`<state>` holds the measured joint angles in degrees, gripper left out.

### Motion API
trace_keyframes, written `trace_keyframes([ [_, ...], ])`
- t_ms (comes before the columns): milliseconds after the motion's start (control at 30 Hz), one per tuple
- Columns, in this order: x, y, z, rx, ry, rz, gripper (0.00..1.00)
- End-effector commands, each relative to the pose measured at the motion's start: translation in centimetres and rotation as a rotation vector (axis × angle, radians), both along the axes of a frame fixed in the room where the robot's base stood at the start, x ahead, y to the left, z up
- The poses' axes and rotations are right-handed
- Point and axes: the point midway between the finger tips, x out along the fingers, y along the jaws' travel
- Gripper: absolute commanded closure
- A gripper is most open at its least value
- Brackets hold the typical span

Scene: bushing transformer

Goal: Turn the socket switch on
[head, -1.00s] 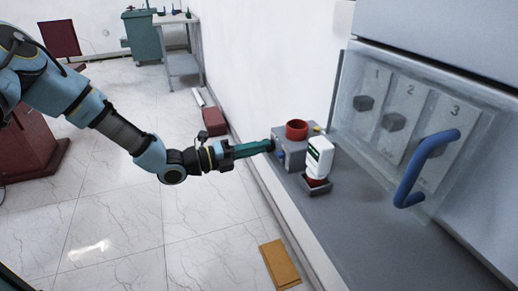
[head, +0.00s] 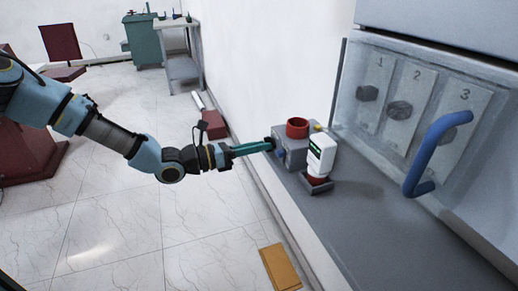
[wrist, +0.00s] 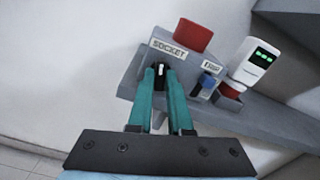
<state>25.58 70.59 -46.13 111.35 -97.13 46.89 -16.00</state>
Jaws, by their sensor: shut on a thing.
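The socket switch (wrist: 161,70) is a small black knob with a white mark, below the SOCKET label (wrist: 169,49) on a grey box (head: 294,155). The knob sits between the two teal fingertips of my gripper (wrist: 162,77), which are shut on it. In the wrist view its white mark runs roughly upright. In the head view my gripper (head: 268,147) reaches the left face of the box from the left, and the tips hide most of the knob.
A red round part (head: 297,128) tops the box. A blue switch (wrist: 207,84) beside a second label is right of the knob. A white device with a green display (head: 321,155) stands close by. A clear cover with a blue handle (head: 430,155) is at right.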

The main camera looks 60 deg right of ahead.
Motion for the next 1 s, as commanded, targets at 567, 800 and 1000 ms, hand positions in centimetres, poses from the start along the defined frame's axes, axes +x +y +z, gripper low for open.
trace_keyframes([
  [567, 0.13, -0.02, -0.01, -0.169, -0.236, 0.002, 1.00],
  [800, 0.11, -0.01, 0.01, -0.179, -0.252, 0.002, 1.00],
  [1000, 0.11, -0.01, 0.01, -0.180, -0.252, 0.002, 1.00],
])
